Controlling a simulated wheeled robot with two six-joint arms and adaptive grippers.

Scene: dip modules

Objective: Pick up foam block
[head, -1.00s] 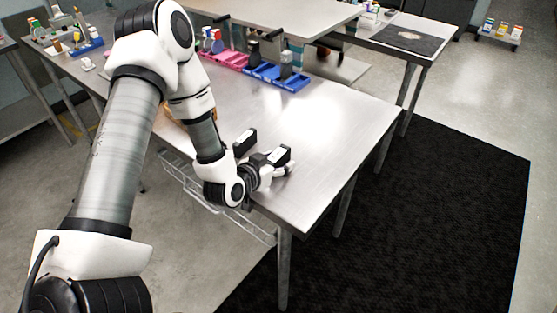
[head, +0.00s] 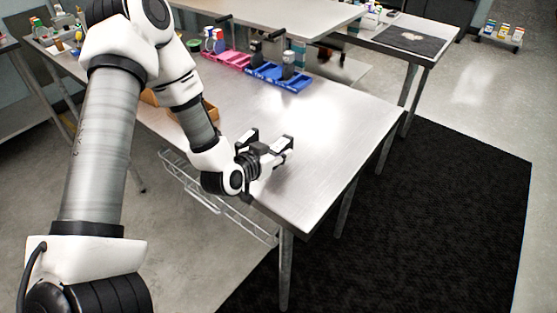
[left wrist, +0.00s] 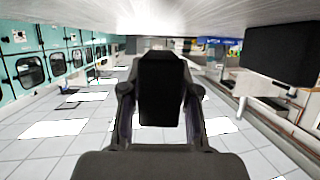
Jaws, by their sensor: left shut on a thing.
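My left gripper (head: 270,146) is over the near edge of the steel table, with its two fingers apart around something. I take this to be the foam block, but little of it can be made out in the head view. In the left wrist view a dark block-like shape (left wrist: 160,88) stands in the middle between the finger links; I cannot tell whether it is the block or part of the gripper. The gripper hides most of what it holds. My right gripper is not in view.
The steel table (head: 335,135) is mostly clear. A pink tray (head: 228,60) and a blue tray (head: 285,78) with several items stand at its far side. An orange-brown bin (head: 208,110) is partly behind my left arm. A black mat (head: 440,200) lies on the floor.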

